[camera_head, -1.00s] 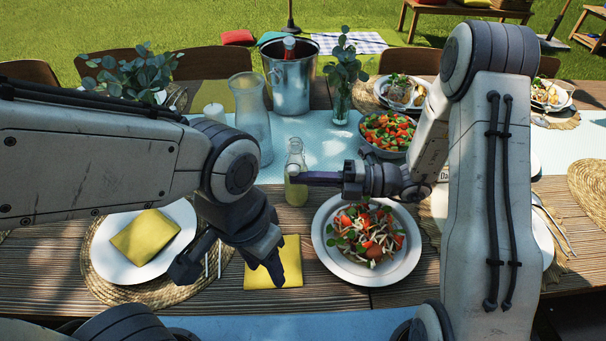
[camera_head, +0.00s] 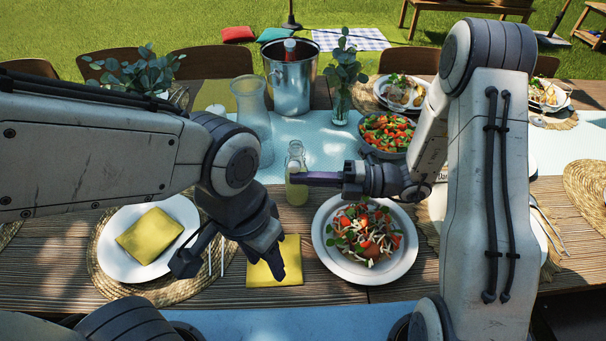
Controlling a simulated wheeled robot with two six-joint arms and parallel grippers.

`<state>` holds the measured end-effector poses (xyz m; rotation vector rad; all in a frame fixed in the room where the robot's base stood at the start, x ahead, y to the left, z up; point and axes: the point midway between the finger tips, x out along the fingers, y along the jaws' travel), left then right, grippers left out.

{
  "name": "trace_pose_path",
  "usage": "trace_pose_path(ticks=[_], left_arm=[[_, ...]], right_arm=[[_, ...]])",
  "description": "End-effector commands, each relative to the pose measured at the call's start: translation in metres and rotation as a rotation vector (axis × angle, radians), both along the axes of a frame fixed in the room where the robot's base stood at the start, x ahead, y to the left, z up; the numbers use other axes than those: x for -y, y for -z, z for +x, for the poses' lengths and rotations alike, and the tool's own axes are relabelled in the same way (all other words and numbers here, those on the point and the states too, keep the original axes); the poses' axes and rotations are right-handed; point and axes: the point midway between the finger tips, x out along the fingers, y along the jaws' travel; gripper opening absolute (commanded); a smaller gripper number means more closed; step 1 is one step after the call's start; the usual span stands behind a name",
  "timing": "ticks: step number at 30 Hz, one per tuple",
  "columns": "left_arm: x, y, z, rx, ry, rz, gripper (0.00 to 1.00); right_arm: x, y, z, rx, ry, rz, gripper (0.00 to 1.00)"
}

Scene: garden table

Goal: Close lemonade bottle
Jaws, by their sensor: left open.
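A small clear glass lemonade bottle (camera_head: 297,191) with yellow-green liquid stands upright near the table's middle, left of the salad plate. Its neck and top show, but are too small to tell whether a cap sits on it. My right gripper (camera_head: 303,179) reaches in from the right at the bottle's upper body. One dark finger crosses in front of the glass; the other is hidden, so I cannot tell if it grips. My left gripper (camera_head: 230,266) is open and empty, fingers pointing down over the table, in front of and left of the bottle.
A salad plate (camera_head: 324,248) stands close right of the bottle. A glass carafe (camera_head: 250,112) and a metal ice bucket (camera_head: 291,88) stand behind it. A yellow napkin (camera_head: 262,272) and a white plate (camera_head: 118,265) lie around my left gripper.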

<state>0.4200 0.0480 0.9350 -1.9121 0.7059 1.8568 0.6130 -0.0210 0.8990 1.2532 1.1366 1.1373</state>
Motion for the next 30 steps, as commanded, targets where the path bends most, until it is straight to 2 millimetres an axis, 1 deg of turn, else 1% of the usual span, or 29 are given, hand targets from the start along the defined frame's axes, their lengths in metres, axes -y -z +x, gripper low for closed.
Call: trace_pose_path(ticks=[1,14,30], left_arm=[[0.000,-0.003,0.000,0.000,0.000,0.000,0.50],[0.000,-0.004,0.000,0.000,0.000,0.000,0.50],[0.000,-0.023,0.000,0.000,0.000,0.000,0.50]], right_arm=[[0.000,-0.002,-0.001,-0.001,0.000,0.000,0.00],[0.000,-0.002,-0.001,-0.001,0.000,0.000,0.00],[0.000,-0.015,-0.003,-0.001,0.000,0.000,0.00]])
